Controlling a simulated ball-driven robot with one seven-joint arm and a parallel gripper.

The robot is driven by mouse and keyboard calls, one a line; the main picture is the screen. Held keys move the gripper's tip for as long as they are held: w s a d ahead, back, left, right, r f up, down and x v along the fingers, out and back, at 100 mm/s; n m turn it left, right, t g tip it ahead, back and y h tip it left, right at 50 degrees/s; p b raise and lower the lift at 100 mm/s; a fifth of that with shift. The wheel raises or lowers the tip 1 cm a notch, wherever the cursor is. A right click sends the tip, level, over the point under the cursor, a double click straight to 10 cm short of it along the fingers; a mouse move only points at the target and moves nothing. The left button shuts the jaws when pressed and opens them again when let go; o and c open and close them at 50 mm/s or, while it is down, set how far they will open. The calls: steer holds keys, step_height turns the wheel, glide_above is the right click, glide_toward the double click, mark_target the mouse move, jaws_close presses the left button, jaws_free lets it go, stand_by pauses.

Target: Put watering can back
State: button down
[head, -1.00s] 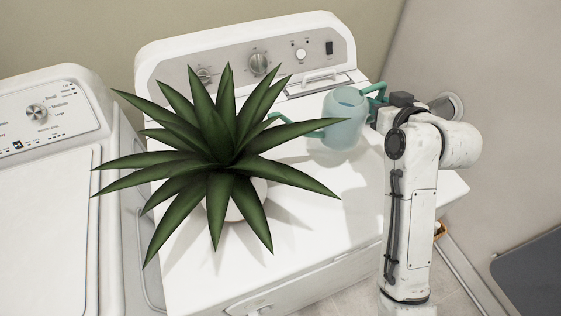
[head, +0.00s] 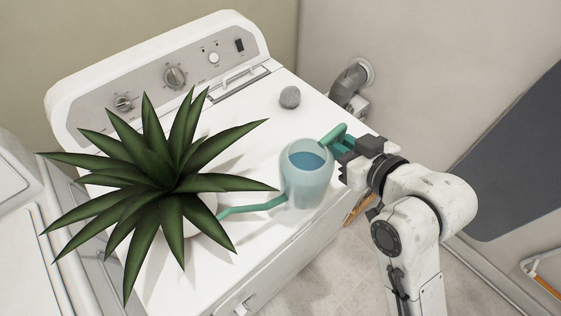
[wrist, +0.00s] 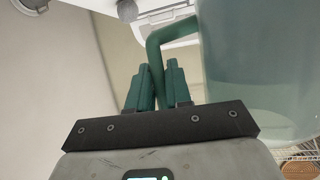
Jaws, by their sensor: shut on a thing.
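The watering can (head: 308,182) is pale translucent teal with a darker green handle and a long spout pointing left, and blue water shows inside. It is upright above or on the right part of the white machine's top; I cannot tell whether its base touches. My gripper (head: 343,145) is shut on the can's handle at its right side. In the wrist view the teal fingertips (wrist: 158,85) close around the green handle (wrist: 155,48), with the can's body (wrist: 255,75) to the right. The spout tip lies near the plant's leaves.
A spiky potted plant (head: 165,185) stands on the machine's top (head: 262,125), its leaves spreading widely. A grey round stone (head: 290,97) lies near the back right. A pipe (head: 352,82) is at the wall. An ironing board (head: 520,150) stands at the right.

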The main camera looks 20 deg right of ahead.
steer(key=shift+w+f+b, duration=0.15)
steer(key=shift+f+b, duration=0.1)
steer(key=shift+b, duration=0.6)
steer(key=shift+w+d+f, duration=0.15)
steer(key=shift+w+f, duration=1.9)
steer(key=shift+w, duration=0.15)
steer(key=shift+w+d+f, duration=0.2)
steer(key=shift+w+f, duration=1.8)
steer(key=shift+w, duration=0.25)
steer(key=shift+w+d+f, duration=0.15)
steer(key=shift+w+f, duration=1.9)
steer(key=shift+w, duration=0.15)
steer(key=shift+f, duration=0.15)
steer(key=c, duration=1.1)
jaws_free()
steer(key=shift+o, duration=0.2)
